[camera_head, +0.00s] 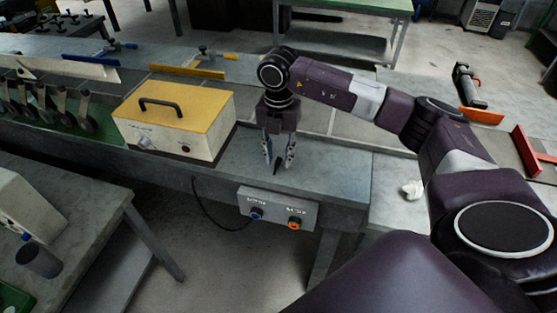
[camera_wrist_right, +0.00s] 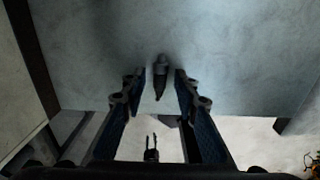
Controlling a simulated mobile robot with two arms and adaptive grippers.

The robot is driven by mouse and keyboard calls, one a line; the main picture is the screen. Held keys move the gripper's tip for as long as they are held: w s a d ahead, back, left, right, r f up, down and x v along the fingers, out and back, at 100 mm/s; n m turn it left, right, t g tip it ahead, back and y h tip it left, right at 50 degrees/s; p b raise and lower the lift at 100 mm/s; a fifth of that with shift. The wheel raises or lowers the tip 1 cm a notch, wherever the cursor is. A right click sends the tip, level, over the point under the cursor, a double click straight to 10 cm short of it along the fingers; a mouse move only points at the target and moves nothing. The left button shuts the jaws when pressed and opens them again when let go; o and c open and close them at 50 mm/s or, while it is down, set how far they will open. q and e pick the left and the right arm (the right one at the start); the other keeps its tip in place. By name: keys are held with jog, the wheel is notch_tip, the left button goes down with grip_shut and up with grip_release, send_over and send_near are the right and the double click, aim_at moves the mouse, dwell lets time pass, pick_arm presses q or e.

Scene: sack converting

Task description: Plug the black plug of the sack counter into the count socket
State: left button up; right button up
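The sack counter (camera_head: 165,134), a white box with a yellow top and black handle, stands on the grey bench. A small black plug (camera_head: 276,168) lies on the bench right of it, and it shows in the right wrist view (camera_wrist_right: 160,70). My right gripper (camera_head: 279,160) points down over the plug, fingers open on either side of it (camera_wrist_right: 160,92); contact cannot be told. A grey socket box (camera_head: 276,208) on the bench front has a blue socket (camera_head: 256,214) and an orange socket (camera_head: 294,222). Their labels are too small to read. My left gripper is not in view.
A black cable (camera_head: 204,208) hangs in a loop in front of the bench, left of the socket box. Another bench (camera_head: 75,210) stands at lower left. Tools with yellow (camera_head: 187,71) and orange (camera_head: 481,116) parts lie farther back. The bench top around the plug is clear.

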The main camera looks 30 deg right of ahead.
grip_shut()
jog(key=shift+r, duration=0.2)
notch_tip(320, 180, up, 10)
jog(key=r+b, duration=0.1)
jog(key=b, duration=0.2)
notch_tip(320, 180, up, 9)
jog(key=p, duration=0.2)
send_over(278, 159)
jog(key=shift+f, duration=0.15)
